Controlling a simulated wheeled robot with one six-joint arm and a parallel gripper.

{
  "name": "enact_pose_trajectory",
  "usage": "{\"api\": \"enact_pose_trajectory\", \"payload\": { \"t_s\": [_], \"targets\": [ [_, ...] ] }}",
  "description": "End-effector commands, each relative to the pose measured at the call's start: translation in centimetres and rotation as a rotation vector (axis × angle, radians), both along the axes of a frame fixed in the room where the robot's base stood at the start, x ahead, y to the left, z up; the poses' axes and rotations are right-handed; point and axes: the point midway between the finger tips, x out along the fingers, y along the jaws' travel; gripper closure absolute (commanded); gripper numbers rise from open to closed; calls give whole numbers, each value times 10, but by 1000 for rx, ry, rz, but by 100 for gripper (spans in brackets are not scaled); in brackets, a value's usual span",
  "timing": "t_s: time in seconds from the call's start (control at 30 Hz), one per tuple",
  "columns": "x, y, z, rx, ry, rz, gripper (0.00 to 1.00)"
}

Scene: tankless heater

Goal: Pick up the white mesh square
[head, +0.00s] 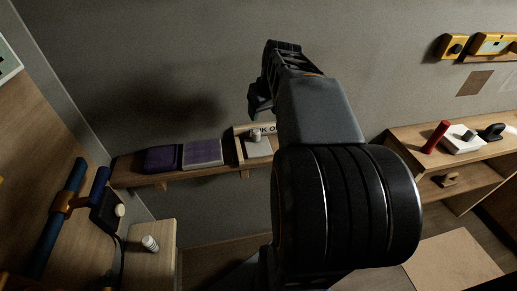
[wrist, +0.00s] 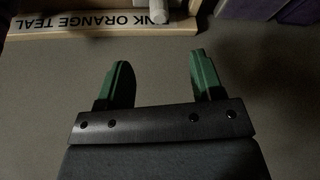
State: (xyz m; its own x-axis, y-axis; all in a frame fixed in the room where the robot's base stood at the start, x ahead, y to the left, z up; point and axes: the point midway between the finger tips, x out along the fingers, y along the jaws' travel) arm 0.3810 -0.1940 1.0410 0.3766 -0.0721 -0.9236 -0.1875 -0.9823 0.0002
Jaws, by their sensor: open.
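I cannot clearly identify a white mesh square. The nearest match is a pale greyish-purple square (head: 202,153) lying flat on the wall shelf in the head view; its mesh is too fine to tell. A dark purple pad (head: 163,159) lies beside it on the left. My gripper (head: 264,92) is raised in front of the wall, above the shelf and to the right of the pale square. In the wrist view my gripper (wrist: 158,75) has its two green fingers apart, with nothing between them.
A wooden tray with colour-word lettering (head: 241,148) stands right of the pale square, holding a grey knob (head: 255,135); its lettered edge (wrist: 100,25) tops the wrist view. A right-hand bench (head: 405,137) carries a red cylinder (head: 436,137).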

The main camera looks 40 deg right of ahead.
Motion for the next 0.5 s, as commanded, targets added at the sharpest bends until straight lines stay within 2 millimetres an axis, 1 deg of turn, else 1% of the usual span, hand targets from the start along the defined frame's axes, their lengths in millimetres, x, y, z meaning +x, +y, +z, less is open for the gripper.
{"api": "enact_pose_trajectory", "payload": {
  "t_s": [0.03, 0.2, 0.33, 0.5],
  "targets": [
    [3, -1, -11, 3, 5, 1, 39],
    [14, -3, -37, 3, 4, 1, 39],
    [20, -3, -50, 2, 3, 1, 39],
    [24, -4, -57, 1, 1, 1, 39]
  ]
}}
